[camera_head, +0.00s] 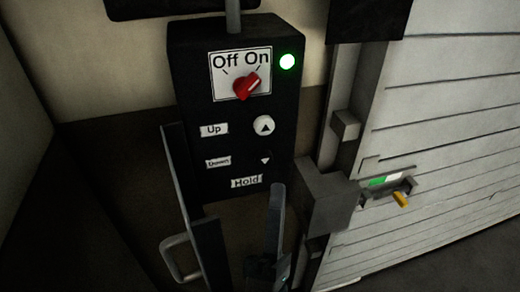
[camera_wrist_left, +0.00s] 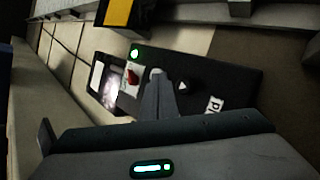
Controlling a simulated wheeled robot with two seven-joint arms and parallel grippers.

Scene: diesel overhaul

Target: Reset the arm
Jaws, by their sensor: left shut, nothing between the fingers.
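My left gripper (camera_head: 278,190) shows at the bottom of the head view, below the black control box (camera_head: 182,75). Its fingers look together, with nothing held, and point up toward the box's lower part. In the left wrist view the fingers (camera_wrist_left: 158,75) are shut in front of the box, between the red knob (camera_wrist_left: 132,78) and the round up button (camera_wrist_left: 182,87). I cannot tell whether they touch it. The red knob (camera_head: 245,87) sits under the Off/On label, and a green light (camera_head: 287,61) is lit beside it. My right gripper is not in view.
A ribbed pale door or shutter (camera_head: 450,120) fills the right, with a yellow-handled latch (camera_head: 400,199) and a green-white marker (camera_head: 385,181). A grey block (camera_head: 328,195) stands close right of my gripper. A black-and-yellow thing (camera_wrist_left: 118,13) shows in the wrist view.

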